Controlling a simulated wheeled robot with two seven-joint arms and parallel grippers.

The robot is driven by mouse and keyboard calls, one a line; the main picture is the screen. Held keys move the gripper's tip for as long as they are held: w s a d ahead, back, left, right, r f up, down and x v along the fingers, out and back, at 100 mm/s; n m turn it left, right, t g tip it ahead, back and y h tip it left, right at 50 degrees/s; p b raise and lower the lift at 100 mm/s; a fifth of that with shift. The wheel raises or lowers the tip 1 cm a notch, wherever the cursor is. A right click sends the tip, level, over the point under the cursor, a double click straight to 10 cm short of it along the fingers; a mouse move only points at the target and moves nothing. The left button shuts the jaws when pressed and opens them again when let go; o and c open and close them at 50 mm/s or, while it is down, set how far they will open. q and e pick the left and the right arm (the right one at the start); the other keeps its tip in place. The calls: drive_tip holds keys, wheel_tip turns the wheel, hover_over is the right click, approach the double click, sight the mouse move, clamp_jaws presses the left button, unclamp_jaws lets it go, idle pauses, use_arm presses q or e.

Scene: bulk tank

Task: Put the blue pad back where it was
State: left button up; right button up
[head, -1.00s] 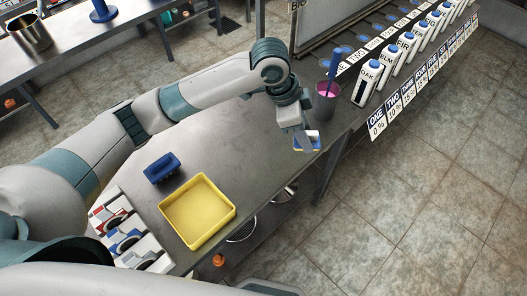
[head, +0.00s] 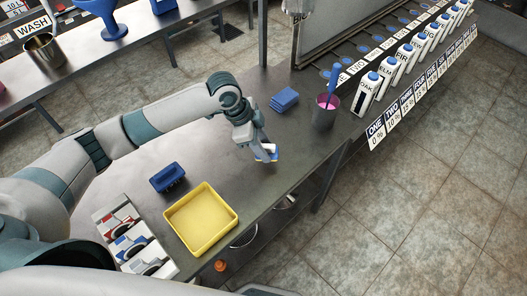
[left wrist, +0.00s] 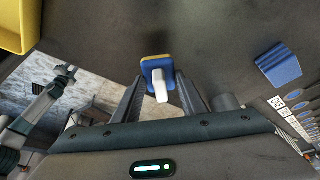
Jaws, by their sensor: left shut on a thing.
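The blue pad (head: 266,153) is a small blue block with a yellow layer and a white grip. My left gripper (head: 262,147) is shut on it, over the right part of the steel bench (head: 228,152). In the left wrist view the pad (left wrist: 157,68) sits between the fingertips (left wrist: 159,84), its white grip toward me. Whether it touches the bench is hard to tell. A white rack (head: 135,240) with red, blue and dark markings stands at the bench's near left end; its details are small. My right gripper is not in view.
A yellow tray (head: 230,218) and a dark blue holder (head: 168,177) lie between pad and rack. Labelled white bottles (head: 368,94) line the right. The bench middle is clear.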

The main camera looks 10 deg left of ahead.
use_arm(q)
drive_tip(key=shift+f, duration=0.1)
drive_tip(key=shift+f+p, duration=0.75)
drive_tip(key=shift+f, duration=1.2)
drive_tip(key=o, duration=0.9)
drive_tip(key=shift+f, duration=0.15)
drive_tip(key=shift+o, duration=0.2)
drive_tip(key=b+v, duration=0.2)
drive_tip(key=v, duration=1)
drive_tip(key=shift+b, duration=0.3)
